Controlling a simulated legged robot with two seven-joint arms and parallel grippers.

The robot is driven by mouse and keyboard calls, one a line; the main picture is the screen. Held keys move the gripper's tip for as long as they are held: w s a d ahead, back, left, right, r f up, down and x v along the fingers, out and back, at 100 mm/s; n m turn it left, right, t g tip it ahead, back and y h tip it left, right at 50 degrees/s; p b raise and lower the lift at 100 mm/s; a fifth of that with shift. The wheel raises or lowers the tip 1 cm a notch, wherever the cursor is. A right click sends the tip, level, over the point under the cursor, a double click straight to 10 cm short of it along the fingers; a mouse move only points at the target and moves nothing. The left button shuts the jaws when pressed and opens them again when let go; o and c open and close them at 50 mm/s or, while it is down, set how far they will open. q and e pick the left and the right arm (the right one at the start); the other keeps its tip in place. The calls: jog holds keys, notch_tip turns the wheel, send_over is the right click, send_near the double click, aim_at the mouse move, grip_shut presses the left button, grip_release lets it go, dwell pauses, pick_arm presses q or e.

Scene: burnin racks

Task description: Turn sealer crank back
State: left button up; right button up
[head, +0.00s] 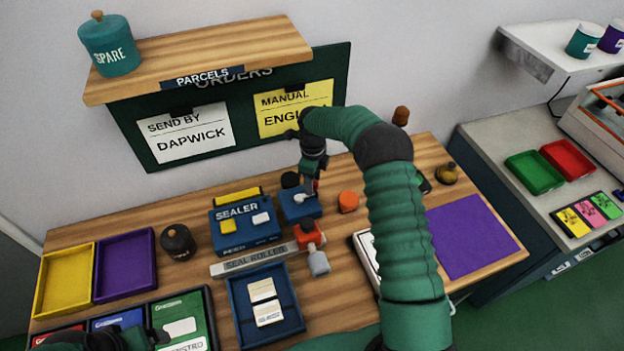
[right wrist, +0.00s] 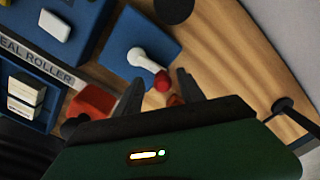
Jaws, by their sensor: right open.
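The blue sealer (head: 262,236) stands at the middle of the wooden bench. A small blue block (head: 297,212) right of it carries a white crank arm with a red knob. In the right wrist view the white crank (right wrist: 140,56) points toward my gripper, and its red knob (right wrist: 162,82) lies just ahead of and between the two fingertips. My right gripper (head: 309,184) is open, pointing down over the crank; contact with the knob cannot be told. My left gripper (head: 130,338) is only partly in view at the bottom left, its jaws unclear.
The seal roller bar (head: 232,268) with a red block (head: 307,237) lies in front of the crank. A blue tray (head: 240,324) holds cream packets. An orange knob (head: 348,202) stands close right. A wooden shelf (head: 220,48) hangs above. A purple mat (head: 470,240) lies right.

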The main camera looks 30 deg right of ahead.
pick_arm(q)
jog(key=shift+s+d, duration=0.1)
jog(key=shift+d, duration=0.05)
pick_arm(e)
jog(key=shift+s+d, duration=0.1)
jog(key=shift+d, duration=0.1)
jog(key=shift+d+f, duration=0.2)
jog(key=c, duration=0.3)
jog(key=shift+c, duration=1.4)
grip_shut()
pick_arm(q)
jog(key=shift+d, duration=0.2)
pick_arm(e)
jog(key=shift+a, duration=0.1)
jog(key=shift+w+r+n, duration=0.1)
jog(key=shift+w+n, duration=0.2)
